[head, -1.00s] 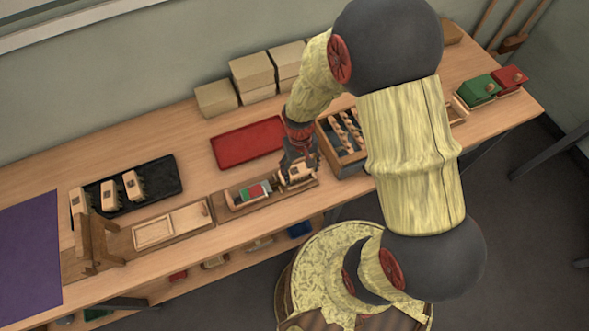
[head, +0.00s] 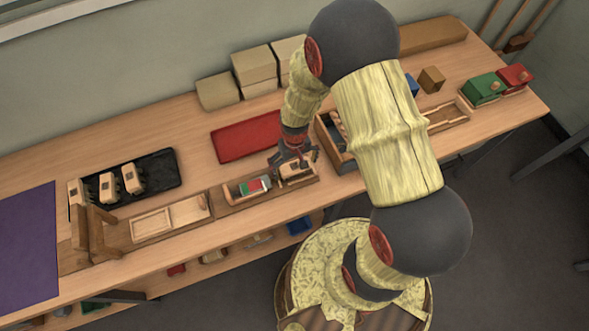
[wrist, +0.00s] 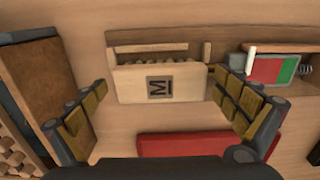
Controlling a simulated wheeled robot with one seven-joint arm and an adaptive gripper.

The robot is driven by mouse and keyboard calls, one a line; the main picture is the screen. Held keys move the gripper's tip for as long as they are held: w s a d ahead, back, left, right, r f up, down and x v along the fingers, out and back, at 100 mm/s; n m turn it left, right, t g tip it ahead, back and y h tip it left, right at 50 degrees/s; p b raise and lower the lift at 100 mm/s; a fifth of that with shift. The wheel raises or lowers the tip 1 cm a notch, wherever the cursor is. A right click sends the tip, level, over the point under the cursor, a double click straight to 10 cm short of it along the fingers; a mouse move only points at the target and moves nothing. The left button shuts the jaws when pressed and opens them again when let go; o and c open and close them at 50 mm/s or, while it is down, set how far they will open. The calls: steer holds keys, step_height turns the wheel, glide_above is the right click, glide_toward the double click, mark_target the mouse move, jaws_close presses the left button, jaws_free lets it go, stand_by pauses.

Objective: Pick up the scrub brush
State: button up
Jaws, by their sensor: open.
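The scrub brush (head: 298,172) is a pale wooden block at the right end of a wooden fixture on the bench. In the wrist view the brush (wrist: 158,83) shows a dark square with an M mark, with bristles along its far edge. My gripper (head: 294,158) is over it. In the wrist view my gripper (wrist: 162,92) is open, with one finger on each side of the block. A narrow gap shows on the left; the right finger looks close to the block's end. Whether it touches cannot be told.
A red and green piece (head: 254,186) sits in the fixture left of the brush. A red mat (head: 245,138) lies behind. A compartmented wooden box (head: 325,132) stands close on the right. Further left is a black tray (head: 160,172) with more brushes.

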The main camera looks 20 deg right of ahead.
steer(key=c, duration=0.3)
steer(key=c, duration=1)
steer(key=shift+r, duration=0.1)
